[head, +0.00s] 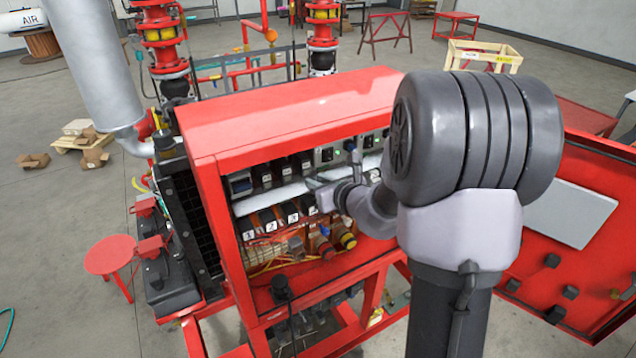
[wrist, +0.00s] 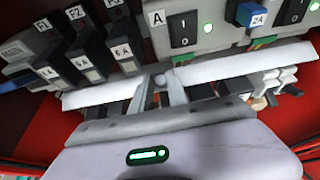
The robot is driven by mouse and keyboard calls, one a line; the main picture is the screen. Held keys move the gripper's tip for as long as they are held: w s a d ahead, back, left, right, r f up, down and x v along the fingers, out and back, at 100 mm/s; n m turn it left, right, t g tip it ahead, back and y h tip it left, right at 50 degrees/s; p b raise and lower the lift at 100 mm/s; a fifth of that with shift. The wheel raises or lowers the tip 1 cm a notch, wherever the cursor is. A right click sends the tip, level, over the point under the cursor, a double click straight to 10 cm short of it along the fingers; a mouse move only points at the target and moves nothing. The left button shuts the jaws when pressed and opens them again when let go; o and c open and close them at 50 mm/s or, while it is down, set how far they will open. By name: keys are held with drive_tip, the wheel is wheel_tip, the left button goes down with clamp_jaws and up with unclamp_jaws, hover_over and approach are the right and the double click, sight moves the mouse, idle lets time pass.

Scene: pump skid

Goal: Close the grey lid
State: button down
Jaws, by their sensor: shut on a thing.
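The grey lid (head: 268,196) is a long pale strip running across the inside of the open red cabinet, between two rows of devices. In the wrist view the lid (wrist: 235,66) reaches out on both sides of my fingers, with slots and wires showing beneath it. My gripper (wrist: 162,86) is shut on the middle of the lid, where the fingers hide the part they hold. In the head view my gripper (head: 314,184) reaches into the cabinet from the right, and my arm hides the lid's right end. I cannot tell the lid's exact tilt.
The red cabinet (head: 290,110) surrounds the work on top and sides. Black modules (wrist: 85,62) and a switch block (wrist: 184,30) with a green light sit close above the lid. Numbered relays (head: 272,221) and loose wires lie below. The cabinet door (head: 570,212) hangs open at right.

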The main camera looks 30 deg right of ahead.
wheel_tip(320, 180, down, 7)
drive_tip(key=t+b, duration=1.3)
drive_tip(key=b, duration=3.1)
drive_tip(key=shift+w+r+y, duration=0.2)
drive_tip(key=shift+w+y, duration=0.1)
drive_tip(key=shift+w, duration=0.1)
drive_tip(key=shift+r+b, duration=0.25)
drive_tip(key=shift+b, duration=0.05)
drive_tip(key=c, duration=1.5)
unclamp_jaws()
drive_tip(key=shift+w, duration=0.15)
drive_tip(key=shift+o, duration=0.8)
drive_tip(key=shift+w+f, duration=0.15)
